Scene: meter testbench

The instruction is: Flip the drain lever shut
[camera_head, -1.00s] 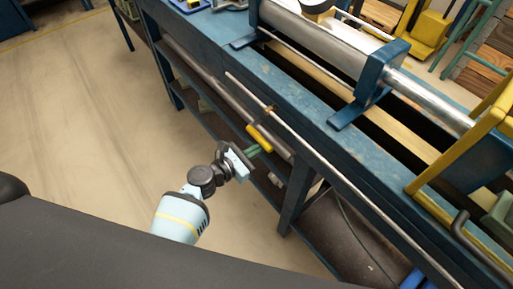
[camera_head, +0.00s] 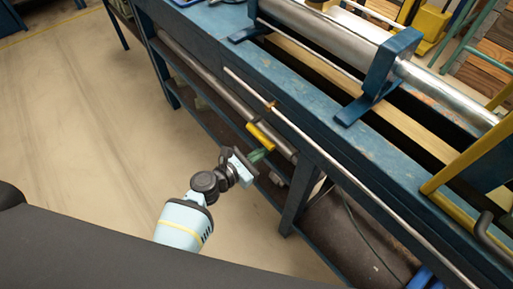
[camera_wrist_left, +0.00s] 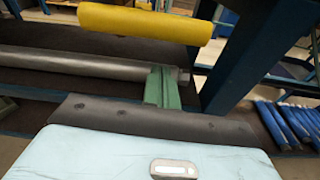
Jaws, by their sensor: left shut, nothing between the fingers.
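The drain lever shows as a yellow grip (camera_head: 260,136) on the near side of the blue bench, close to the grey pipe. In the left wrist view the yellow grip (camera_wrist_left: 145,22) lies crosswise at the top, just beyond the fingertips. My left gripper (camera_head: 265,153) has green fingers that are shut and empty. They are just below the yellow grip in the head view. In the left wrist view the shut fingers (camera_wrist_left: 162,85) point toward it, with a gap in the picture. I cannot tell whether they touch. My right gripper is not in view.
A long grey pipe (camera_head: 213,83) runs under the edge of the blue bench (camera_head: 210,35). A thin metal rod (camera_head: 330,160) runs along its side. A bench leg (camera_head: 295,198) stands right of my gripper. The floor (camera_head: 80,120) at left is clear.

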